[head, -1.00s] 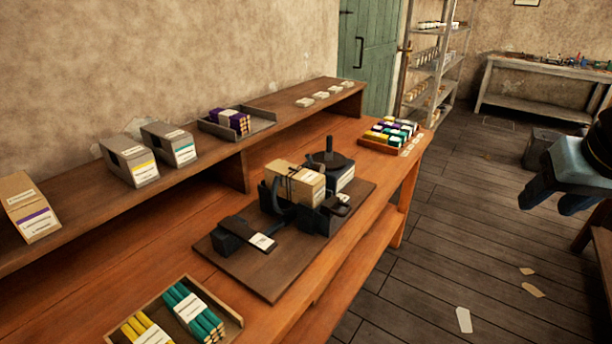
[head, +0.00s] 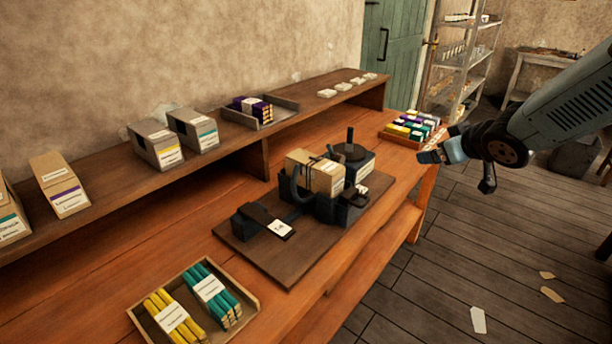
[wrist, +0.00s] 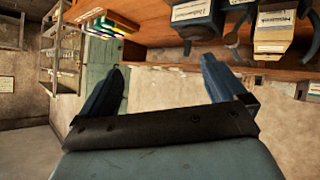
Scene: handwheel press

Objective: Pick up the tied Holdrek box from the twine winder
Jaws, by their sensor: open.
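The tied Holdrek box (head: 318,172) is a tan carton with a dark strand across its top. It sits in the dark twine winder (head: 325,208), beside the winder's curved arm, on a brown board on the bench. Its label is too small to read in the head view. My gripper (head: 432,157) is open and empty, right of the box and apart from it, near the bench's right edge. In the wrist view, its two blue fingers (wrist: 165,82) are spread with nothing between them. Labelled boxes and dark curved parts show at that view's top right, partly cut off.
A tray of coloured bundles (head: 383,133) stands at the bench's far end, close to my gripper. Another tray (head: 255,301) with yellow and green bundles is at the front. A raised shelf (head: 118,187) behind holds grey and tan boxes.

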